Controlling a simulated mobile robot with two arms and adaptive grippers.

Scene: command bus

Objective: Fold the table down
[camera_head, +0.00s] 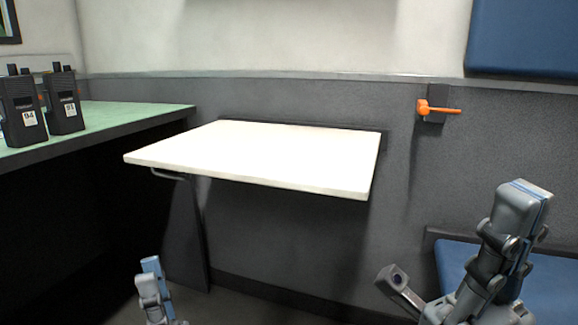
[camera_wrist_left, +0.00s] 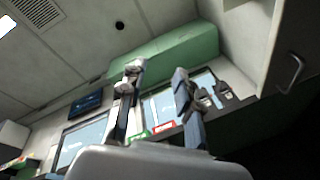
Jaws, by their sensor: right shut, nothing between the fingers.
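The white fold-down table (camera_head: 260,155) stands out level from the dark grey wall in the head view. A curved metal handle (camera_head: 168,175) shows under its left front edge. An orange lever (camera_head: 438,109) sits on a dark wall plate right of the table, pointing right. My left gripper (camera_head: 151,285) is low and in front of the table, below its left corner, touching nothing visible. Its two fingers stand apart and empty in the left wrist view (camera_wrist_left: 157,85). My right gripper (camera_head: 522,195) is at the lower right, shut and empty, below and right of the lever.
A green counter (camera_head: 125,115) with two radios (camera_head: 65,102) stands at the left. A blue seat (camera_head: 545,285) is at the lower right, and a blue panel (camera_head: 525,38) hangs above. In the wrist view, a metal handle (camera_wrist_left: 292,72) shows on a pale surface at right.

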